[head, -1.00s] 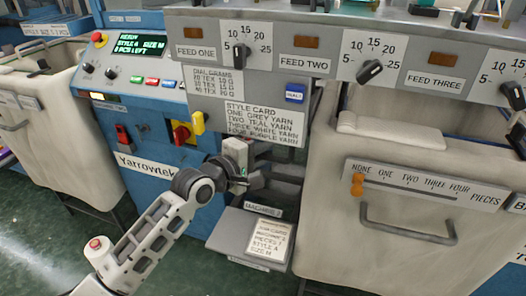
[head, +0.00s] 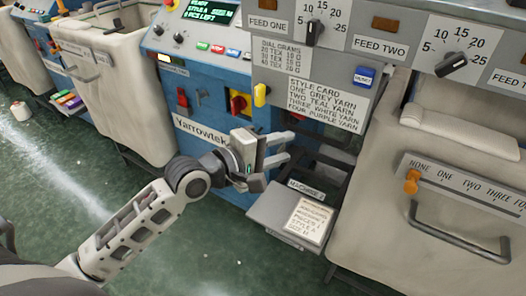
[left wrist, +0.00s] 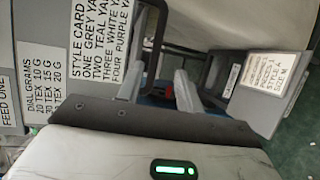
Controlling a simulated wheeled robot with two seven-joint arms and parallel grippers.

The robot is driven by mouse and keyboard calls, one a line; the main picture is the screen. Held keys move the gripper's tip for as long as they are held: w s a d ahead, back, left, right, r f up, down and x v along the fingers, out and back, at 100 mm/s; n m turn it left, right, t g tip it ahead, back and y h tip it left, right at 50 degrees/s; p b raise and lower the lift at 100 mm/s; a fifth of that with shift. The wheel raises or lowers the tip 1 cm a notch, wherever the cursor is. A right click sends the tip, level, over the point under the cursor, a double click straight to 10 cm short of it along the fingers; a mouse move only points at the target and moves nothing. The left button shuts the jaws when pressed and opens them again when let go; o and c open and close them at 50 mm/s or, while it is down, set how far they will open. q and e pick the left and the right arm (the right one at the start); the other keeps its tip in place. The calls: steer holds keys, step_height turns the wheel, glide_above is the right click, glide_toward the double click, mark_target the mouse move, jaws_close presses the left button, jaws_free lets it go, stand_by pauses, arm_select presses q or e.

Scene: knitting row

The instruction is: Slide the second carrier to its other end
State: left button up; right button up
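I cannot pick out a yarn carrier in either current view. My left gripper (head: 287,147) is in front of the blue Yarrowtek machine (head: 205,145), below the style card (head: 325,103). Its two fingers are apart with nothing between them and point right in the head view. In the left wrist view the parted fingers (left wrist: 162,60) are also empty, with the style card at upper left. My right gripper is not in view.
A grey panel with feed dials (head: 314,32) hangs above the left gripper. A grey shelf with a job card (head: 309,220) juts out below it. A pale bin with a handle (head: 458,234) stands at the right, another bin (head: 125,85) at the left. Green floor is open in front.

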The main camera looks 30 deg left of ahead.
arm_select(q)
steer(key=shift+v, duration=2.2)
steer(key=s+d+f+m+g+y, duration=0.1)
steer(key=s+d+f+m+y, duration=0.1)
steer(key=s+f+m, duration=0.4)
steer(key=s+d+f+m+g+y+p, duration=0.1)
steer(key=s+d+f+m, duration=0.3)
steer(key=f+m, duration=0.5)
step_height(320, 180, down, 3)
steer(key=s+g+y, duration=0.1)
steer(key=s, duration=0.1)
steer(key=shift+s+r+m, duration=0.25)
steer(key=shift+s+m, duration=0.05)
